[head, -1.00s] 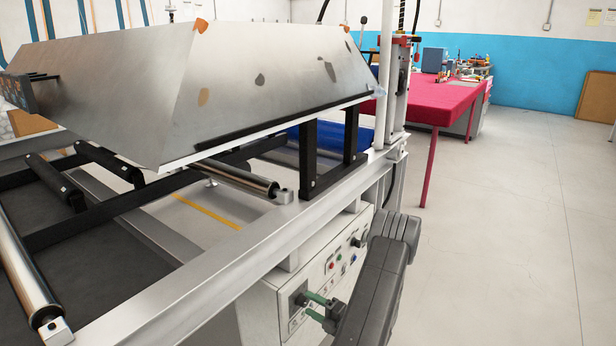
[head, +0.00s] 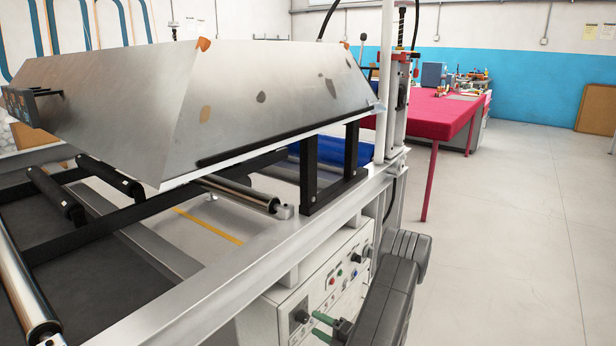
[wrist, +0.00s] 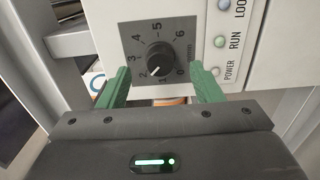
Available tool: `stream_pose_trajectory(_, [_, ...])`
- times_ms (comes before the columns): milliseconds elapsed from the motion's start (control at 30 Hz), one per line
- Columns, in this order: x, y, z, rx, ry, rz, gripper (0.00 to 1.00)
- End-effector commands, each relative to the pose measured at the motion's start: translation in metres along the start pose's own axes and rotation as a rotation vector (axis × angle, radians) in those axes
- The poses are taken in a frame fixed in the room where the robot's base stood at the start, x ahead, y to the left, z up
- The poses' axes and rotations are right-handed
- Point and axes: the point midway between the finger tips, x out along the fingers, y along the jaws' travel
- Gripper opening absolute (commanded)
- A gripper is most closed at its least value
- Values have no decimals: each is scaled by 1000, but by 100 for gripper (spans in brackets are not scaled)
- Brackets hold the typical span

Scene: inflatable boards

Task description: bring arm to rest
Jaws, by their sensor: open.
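My gripper (wrist: 160,88) shows in the wrist view with its two green fingers apart and nothing between them. Beyond the fingers is a black dial knob (wrist: 160,58) on a numbered plate, on the front of a white control box. The fingertips lie to either side below the knob; I cannot tell whether they touch the panel. In the head view my gripper (head: 328,328) is at the bottom, near the lower part of the control box (head: 270,328), with my dark arm behind it.
The control box hangs under the metal frame (head: 230,262) of a roller machine. A large sloped metal hood (head: 260,95) sits above it. A red table (head: 440,115) stands at the back. The grey floor (head: 520,230) on the right is clear.

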Motion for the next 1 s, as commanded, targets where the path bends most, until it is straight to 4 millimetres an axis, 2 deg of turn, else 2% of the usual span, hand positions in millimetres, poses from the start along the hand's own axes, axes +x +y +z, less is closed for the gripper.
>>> stream_pose_trajectory(100, [-26,1,1,0,-5,-1,59])
stream_pose_trajectory(500, [-99,0,0,2,-5,0,59])
stream_pose_trajectory(1000, [1,-1,-1,-1,4,0,59])
